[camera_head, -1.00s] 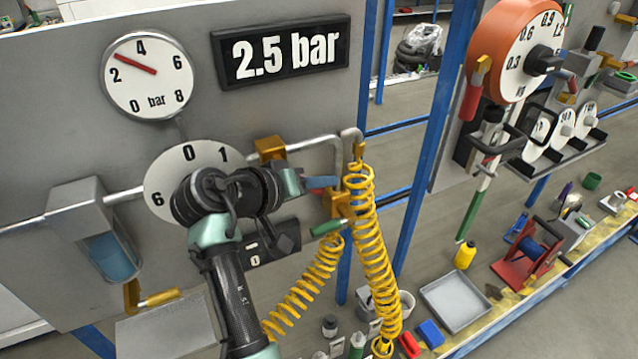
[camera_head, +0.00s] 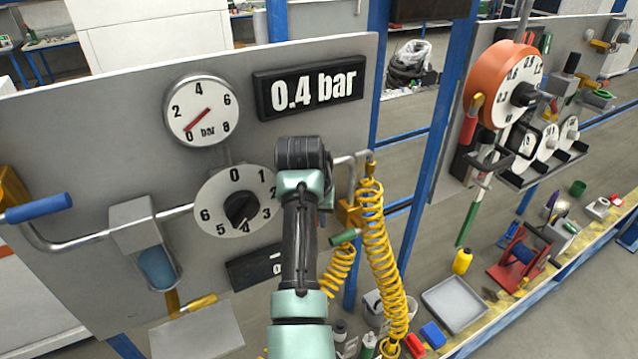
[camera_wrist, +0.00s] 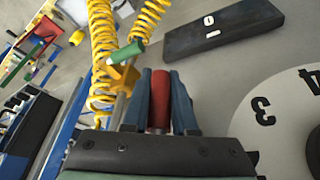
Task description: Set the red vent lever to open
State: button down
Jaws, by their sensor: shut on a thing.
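The red vent lever (camera_wrist: 160,104) shows in the wrist view between the two blue-grey fingers of my gripper (camera_wrist: 160,73). My gripper is shut on it. In the head view, the lever and the fingertips are hidden behind my arm. The digital display (camera_head: 312,89) reads 0.4 bar. The round pressure gauge (camera_head: 201,111) has its red needle low, a little above 0. The green-handled valve lever (camera_head: 345,237) sits just right of my arm, and it also shows in the wrist view (camera_wrist: 125,53).
A numbered dial (camera_head: 213,215) with a black knob is left of my arm. A yellow coiled hose (camera_head: 378,265) hangs close to its right. A black switch panel (camera_head: 248,268) sits below the dial. A blue-handled lever (camera_head: 38,208) is at the far left.

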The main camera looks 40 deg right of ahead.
jog(key=shift+w+a+r+y, duration=0.1)
jog(key=shift+w+a+y, duration=0.1)
jog(key=shift+y, duration=0.1)
jog(key=c, duration=1)
grip_release()
jog(key=shift+s, duration=0.1)
jog(key=b+v, duration=0.2)
jog(key=v, duration=1)
jog(key=shift+s+a+r, duration=0.15)
jog(key=shift+r, duration=0.2)
